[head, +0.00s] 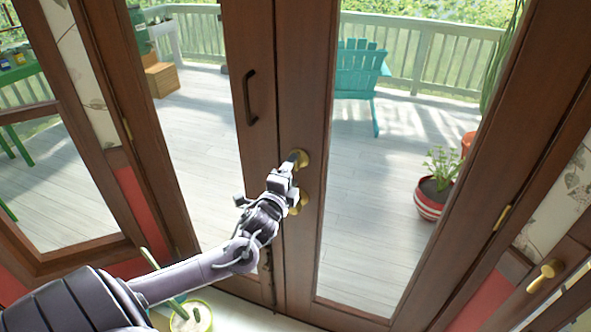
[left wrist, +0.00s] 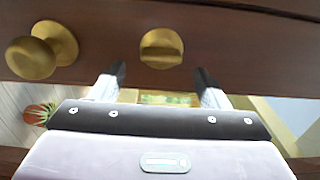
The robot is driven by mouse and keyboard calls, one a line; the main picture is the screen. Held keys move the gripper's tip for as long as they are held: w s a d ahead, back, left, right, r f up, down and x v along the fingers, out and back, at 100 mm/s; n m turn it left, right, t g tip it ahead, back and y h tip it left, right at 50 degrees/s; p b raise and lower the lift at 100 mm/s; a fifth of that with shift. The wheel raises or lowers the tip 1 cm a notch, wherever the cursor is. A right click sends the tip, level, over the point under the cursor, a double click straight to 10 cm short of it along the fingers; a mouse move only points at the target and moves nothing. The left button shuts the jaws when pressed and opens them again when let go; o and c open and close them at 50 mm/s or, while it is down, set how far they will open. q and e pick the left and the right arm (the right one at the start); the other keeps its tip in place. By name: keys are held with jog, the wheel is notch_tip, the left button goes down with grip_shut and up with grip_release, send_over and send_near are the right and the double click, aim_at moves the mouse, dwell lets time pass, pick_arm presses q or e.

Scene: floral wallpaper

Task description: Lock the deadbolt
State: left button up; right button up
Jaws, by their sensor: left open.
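The brass deadbolt (head: 303,156) is on the stile of the brown wooden double door, above the round brass knob (head: 301,203), which is partly hidden by my arm. My left gripper (head: 293,164) is at the deadbolt and covers part of it. In the left wrist view the deadbolt's thumb-turn (left wrist: 161,50) faces the gap between the open, empty fingers of my left gripper (left wrist: 160,76). The fingertips sit to either side and appear just short of it; I cannot tell any contact. The knob (left wrist: 32,58) is off to the left there. My right gripper is not in view.
A dark pull handle (head: 249,97) is on the left door leaf. Behind the glass are a deck, a teal chair (head: 358,70) and a potted plant (head: 432,200). A pale green pot (head: 192,318) stands near my left forearm. Another brass handle (head: 545,275) is at the lower right.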

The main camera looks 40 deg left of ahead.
pick_arm(q)
jog(key=shift+v, duration=1.95)
jog(key=s+a+f+n+g, duration=0.2)
jog(key=f, duration=0.8)
jog(key=s+a+f+n+g, duration=0.2)
jog(key=f+g, duration=0.1)
jog(key=f, duration=0.7)
jog(key=s+d+f+n+g, duration=0.1)
jog(key=s+f+g, duration=0.1)
jog(key=s+f, duration=0.45)
jog(key=s+d+f+n+g, duration=0.1)
jog(key=s+f+n+g, duration=0.15)
jog(key=f, duration=0.75)
jog(key=s+d+f+n+g+h, duration=0.1)
jog(key=s+d+f, duration=0.2)
jog(key=s+f, duration=0.35)
jog(key=s+d+f+n+g+h, duration=0.1)
jog(key=s+d+f+g, duration=0.1)
jog(key=s+d+f, duration=0.35)
jog(key=s+d+f+n+g+h, duration=0.1)
jog(key=s+d+f, duration=0.3)
jog(key=s, duration=0.5)
jog(key=s+d+f+n+g+h, duration=0.2)
jog(key=s+d+f+g, duration=0.1)
jog(key=s+d+f, duration=0.2)
jog(key=s+d, duration=0.2)
jog(key=s, duration=0.2)
jog(key=shift+s, duration=0.25)
